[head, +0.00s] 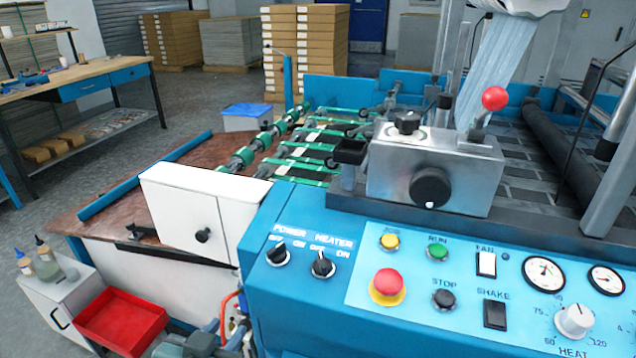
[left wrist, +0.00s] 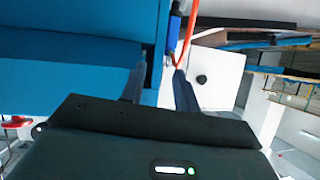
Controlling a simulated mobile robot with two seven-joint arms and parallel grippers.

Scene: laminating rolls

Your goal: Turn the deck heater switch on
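The heater switch (head: 323,265) is a black rotary knob on the blue front panel, under the word HEATER with OFF and ON marks. Its pointer looks turned up toward OFF, though it is small. My left gripper (head: 222,330) is low at the bottom edge of the head view, left of and below the knob, apart from it. In the left wrist view its two fingers (left wrist: 160,85) stand apart with nothing between them, before the machine's blue side. The knob does not show in that view. My right gripper is not in view.
The power knob (head: 278,254) is just left of the heater knob. A red emergency button (head: 388,286) sits to the right. A white box (head: 190,215) stands behind and left. An orange cable (left wrist: 186,40) runs near my left fingers. A red tray (head: 120,322) is at lower left.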

